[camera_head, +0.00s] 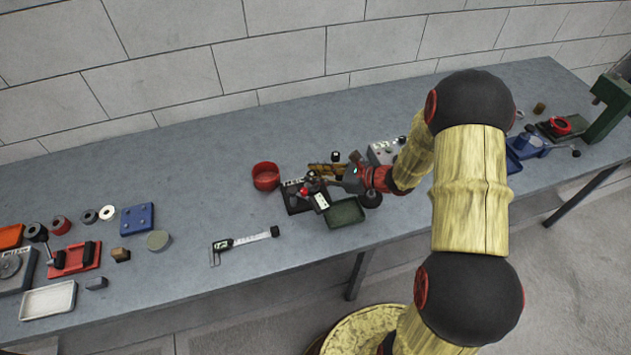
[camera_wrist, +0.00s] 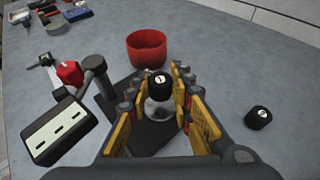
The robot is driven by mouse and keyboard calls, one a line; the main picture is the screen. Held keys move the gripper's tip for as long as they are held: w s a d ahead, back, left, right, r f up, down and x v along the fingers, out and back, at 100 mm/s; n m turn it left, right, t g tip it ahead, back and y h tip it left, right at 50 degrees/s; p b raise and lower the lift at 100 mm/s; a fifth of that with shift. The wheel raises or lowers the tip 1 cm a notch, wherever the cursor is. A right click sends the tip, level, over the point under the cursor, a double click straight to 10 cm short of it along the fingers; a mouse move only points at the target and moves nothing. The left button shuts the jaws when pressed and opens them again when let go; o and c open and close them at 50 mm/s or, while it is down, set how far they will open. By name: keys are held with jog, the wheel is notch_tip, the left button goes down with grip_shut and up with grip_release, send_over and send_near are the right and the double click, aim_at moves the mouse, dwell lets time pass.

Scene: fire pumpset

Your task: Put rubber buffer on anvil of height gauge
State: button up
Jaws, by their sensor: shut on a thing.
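A small black cylinder with a white mark on top, which looks like the rubber buffer (camera_wrist: 158,83), is between the fingertips of my gripper (camera_wrist: 157,88) in the wrist view. My gripper (camera_head: 323,183) is shut on it, over the height gauge. The height gauge has a pale display (camera_wrist: 58,130), a red knob (camera_wrist: 70,73) and a dark base (camera_wrist: 150,137). In the head view, its dark base (camera_head: 293,203) is partly covered by my gripper. A shiny grey round part, perhaps the anvil (camera_wrist: 155,110), shows just below the buffer; I cannot tell whether they touch.
A red bowl (camera_wrist: 147,47) stands behind the gauge. A similar black marked cylinder (camera_wrist: 258,117) stands to the right. The bench beyond the red bowl is clear.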

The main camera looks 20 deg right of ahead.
jog(key=shift+f+b, duration=0.35)
jog(key=shift+f, duration=0.95)
jog(key=shift+f, duration=0.15)
jog(key=o, duration=1)
